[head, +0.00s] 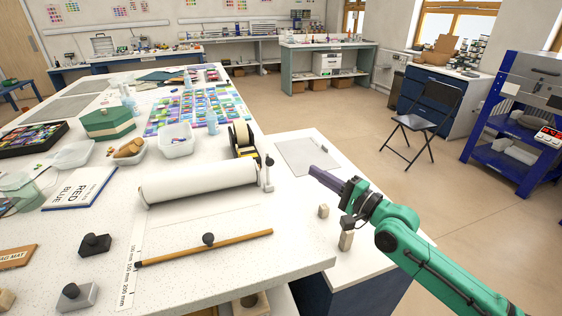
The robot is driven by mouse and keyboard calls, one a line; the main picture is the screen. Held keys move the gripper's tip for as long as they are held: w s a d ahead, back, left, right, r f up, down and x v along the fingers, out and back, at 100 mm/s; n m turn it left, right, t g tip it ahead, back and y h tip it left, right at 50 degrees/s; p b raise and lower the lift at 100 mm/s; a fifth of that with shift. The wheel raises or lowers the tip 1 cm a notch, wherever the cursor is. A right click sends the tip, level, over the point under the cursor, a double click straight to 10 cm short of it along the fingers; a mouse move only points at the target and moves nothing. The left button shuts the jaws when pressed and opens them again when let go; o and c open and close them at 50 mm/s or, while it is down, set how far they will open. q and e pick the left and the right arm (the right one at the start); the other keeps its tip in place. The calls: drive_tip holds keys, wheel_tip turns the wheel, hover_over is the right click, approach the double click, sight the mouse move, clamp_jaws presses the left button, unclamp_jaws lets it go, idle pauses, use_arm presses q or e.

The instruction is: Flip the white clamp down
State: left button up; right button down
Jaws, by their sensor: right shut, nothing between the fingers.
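A small white clamp (268,174) stands upright at the right edge of the white speckled table, by the right end of a large white roll (199,181). A small knob shows at its top. My right gripper (315,171) is shut and empty. In the picture it is to the right of the clamp, apart from it, over the lower white side surface. Its dark fingers point left toward the clamp. My left gripper is not in view.
A yellow-and-black tape dispenser (243,141) stands behind the clamp. A wooden bar with a black knob (208,239) lies in front of the roll. A grey sheet (306,156) and small wooden blocks (346,240) are on the side surface (300,212).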

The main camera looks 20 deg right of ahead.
use_arm(q)
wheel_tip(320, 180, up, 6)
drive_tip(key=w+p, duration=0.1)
drive_tip(key=p, duration=0.5)
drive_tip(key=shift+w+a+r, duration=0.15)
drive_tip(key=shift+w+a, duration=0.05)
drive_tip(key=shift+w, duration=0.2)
use_arm(e)
drive_tip(key=w+a, duration=0.6)
drive_tip(key=a, duration=0.2)
drive_tip(key=shift+w+r, duration=0.25)
drive_tip(key=shift+r, duration=0.1)
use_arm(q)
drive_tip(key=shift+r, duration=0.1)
